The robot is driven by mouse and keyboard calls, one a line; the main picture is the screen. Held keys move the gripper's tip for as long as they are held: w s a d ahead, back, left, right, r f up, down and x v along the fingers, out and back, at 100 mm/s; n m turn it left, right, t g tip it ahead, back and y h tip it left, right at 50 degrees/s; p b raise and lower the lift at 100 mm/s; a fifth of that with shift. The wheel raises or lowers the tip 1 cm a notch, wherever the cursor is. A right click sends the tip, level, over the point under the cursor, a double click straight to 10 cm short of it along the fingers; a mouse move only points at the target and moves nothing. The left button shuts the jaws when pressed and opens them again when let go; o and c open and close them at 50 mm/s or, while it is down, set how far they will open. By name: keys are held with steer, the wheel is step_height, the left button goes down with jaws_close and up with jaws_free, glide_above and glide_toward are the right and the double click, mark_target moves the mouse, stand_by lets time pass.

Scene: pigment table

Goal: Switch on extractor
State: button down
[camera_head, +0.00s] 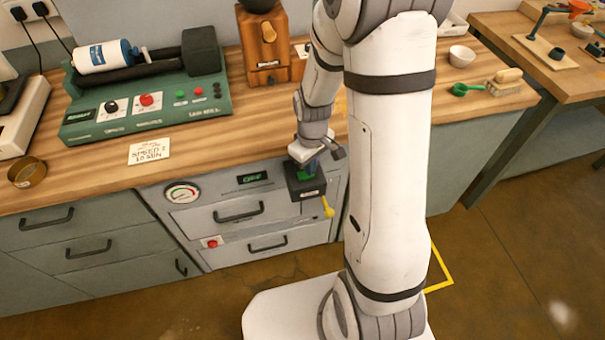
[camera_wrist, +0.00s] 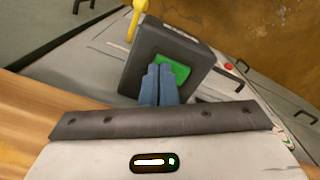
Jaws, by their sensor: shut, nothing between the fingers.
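A dark switch box (camera_head: 306,190) with a green button is mounted on the grey cabinet front just below the counter edge. A yellow lever (camera_head: 327,207) sticks out at its lower right. In the wrist view the box (camera_wrist: 143,58) is close ahead, with the green button (camera_wrist: 183,69) on its face and the yellow lever (camera_wrist: 134,22) at the top. My gripper (camera_wrist: 158,70) is shut and empty. Its blue fingertips are over the left part of the green button and hide some of it. I cannot tell whether they touch it. In the head view my gripper (camera_head: 311,167) is at the box's top.
The cabinet has drawer handles (camera_head: 239,212), a gauge (camera_head: 182,192) and a red button (camera_head: 212,243). On the wooden counter stand a green mill (camera_head: 150,116), a wooden grinder (camera_head: 265,45) and a brass dish (camera_head: 27,173). The brown floor before the cabinets is mostly clear.

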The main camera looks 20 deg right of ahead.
steer(key=shift+r+p, duration=2.5)
steer(key=shift+r, duration=0.95)
